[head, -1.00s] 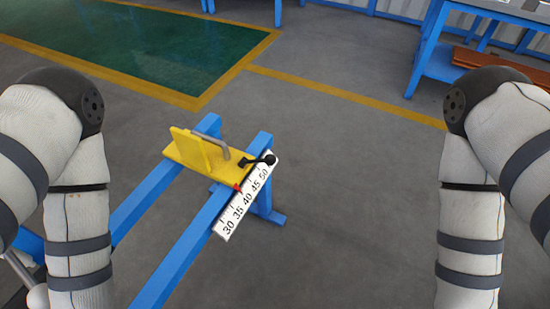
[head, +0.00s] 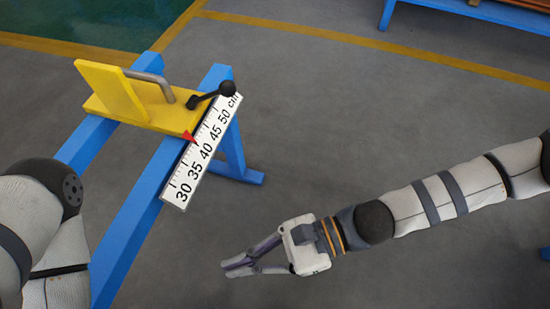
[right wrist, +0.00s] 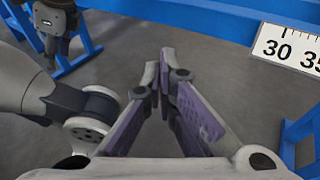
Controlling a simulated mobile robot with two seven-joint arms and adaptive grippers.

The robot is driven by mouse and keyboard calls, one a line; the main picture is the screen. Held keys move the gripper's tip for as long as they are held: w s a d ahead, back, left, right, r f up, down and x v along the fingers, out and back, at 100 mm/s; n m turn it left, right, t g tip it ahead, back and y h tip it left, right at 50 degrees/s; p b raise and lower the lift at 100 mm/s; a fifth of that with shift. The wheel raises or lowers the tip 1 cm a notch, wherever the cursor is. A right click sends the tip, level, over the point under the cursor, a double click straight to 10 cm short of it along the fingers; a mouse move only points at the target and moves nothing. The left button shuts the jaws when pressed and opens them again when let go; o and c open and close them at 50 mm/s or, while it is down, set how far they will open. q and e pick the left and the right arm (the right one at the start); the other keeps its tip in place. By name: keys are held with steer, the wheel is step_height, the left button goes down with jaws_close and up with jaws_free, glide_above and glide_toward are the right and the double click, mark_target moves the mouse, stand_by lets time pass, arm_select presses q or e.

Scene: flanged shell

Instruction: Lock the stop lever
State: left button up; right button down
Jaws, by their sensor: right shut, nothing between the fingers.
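The yellow stop (head: 150,108) sits across two blue rails, with an upright yellow plate and a bent grey handle (head: 152,84). Its stop lever (head: 208,97) is a short black arm with a ball knob, at the right end of the stop by the scale. The knob points up and right. A red pointer (head: 188,137) lies near the 40 mark. My right gripper (head: 232,268) is shut and empty, below and right of the scale, well apart from the lever. Its closed fingers (right wrist: 166,62) fill the middle of the right wrist view.
A white scale (head: 205,152), its numbers running 30 to 50, lies along the right blue rail (head: 150,205). A blue leg (head: 232,150) with a foot stands under that rail. The grey floor right of it is clear. A blue table (head: 450,12) is at the back.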

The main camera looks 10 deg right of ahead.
arm_select(q)
steer(key=s+f+m+g+b, duration=0.1)
steer(key=f+b, duration=0.1)
steer(key=s+f+g+b, duration=0.1)
steer(key=s+f+b, duration=0.1)
steer(key=b, duration=0.1)
steer(key=shift+s+a+m, duration=0.2)
steer(key=shift+s+m, duration=0.05)
steer(key=shift+m, duration=0.15)
arm_select(e)
steer(key=w+d+m+t, duration=0.4)
steer(key=w+d+t, duration=0.1)
steer(key=w, duration=0.5)
steer(key=w+d+r+m+t+y, duration=0.1)
steer(key=w+d+m+t, duration=0.4)
steer(key=w, duration=0.6)
steer(key=shift+w+d+t, duration=0.15)
steer(key=shift+d+t, duration=0.25)
steer(key=shift+d, duration=0.65)
glide_toward(210, 94)
steer(key=a+f, duration=0.2)
steer(key=a, duration=0.1)
arm_select(q)
steer(key=shift+s+f+b, duration=0.1)
steer(key=shift+f+b, duration=0.3)
arm_select(e)
steer(key=shift+w+r, duration=0.15)
steer(key=shift+w, duration=0.25)
